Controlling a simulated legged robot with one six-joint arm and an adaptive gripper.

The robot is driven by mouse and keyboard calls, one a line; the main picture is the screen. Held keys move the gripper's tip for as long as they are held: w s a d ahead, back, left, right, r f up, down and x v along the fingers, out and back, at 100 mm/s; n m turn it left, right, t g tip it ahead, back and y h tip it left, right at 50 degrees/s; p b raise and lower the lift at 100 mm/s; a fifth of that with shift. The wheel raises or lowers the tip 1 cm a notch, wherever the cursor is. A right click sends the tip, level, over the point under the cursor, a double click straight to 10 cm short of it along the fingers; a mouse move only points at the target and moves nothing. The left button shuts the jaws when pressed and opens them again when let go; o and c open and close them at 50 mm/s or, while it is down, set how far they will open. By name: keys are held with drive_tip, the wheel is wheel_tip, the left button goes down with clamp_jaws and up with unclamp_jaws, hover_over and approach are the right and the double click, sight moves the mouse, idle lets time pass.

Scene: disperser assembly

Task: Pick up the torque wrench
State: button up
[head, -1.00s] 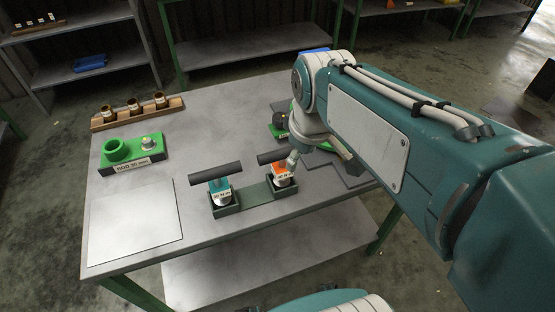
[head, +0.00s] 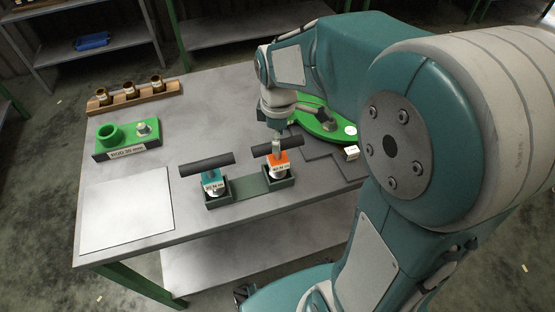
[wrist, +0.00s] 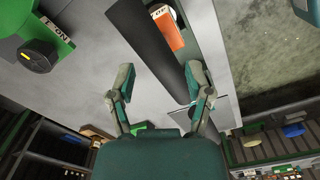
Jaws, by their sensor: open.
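Two T-handled torque wrenches stand upright in a dark green holder (head: 250,183) near the table's front edge. The left wrench has a teal body (head: 212,178) and a black handle (head: 207,164). The right wrench has an orange body (head: 279,160) and a black bar handle (head: 292,143). My gripper (head: 276,147) points down at the orange wrench's handle. In the wrist view the gripper (wrist: 160,67) is open, with one finger on each side of the black handle (wrist: 150,48). The orange body (wrist: 167,30) shows beyond it. I cannot tell whether the fingers touch the handle.
A green block with a ring (head: 110,137) and a wooden rack of brass parts (head: 131,95) stand at the left. A pale flat plate (head: 125,210) lies front left. A green round base (head: 322,122) stands behind the gripper, partly hidden by my arm.

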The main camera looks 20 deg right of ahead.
sight(278, 161)
wheel_tip(278, 161, down, 5)
drive_tip(key=shift+a+r, duration=0.1)
drive_tip(key=shift+r, duration=0.05)
drive_tip(key=shift+c, duration=0.3)
clamp_jaws()
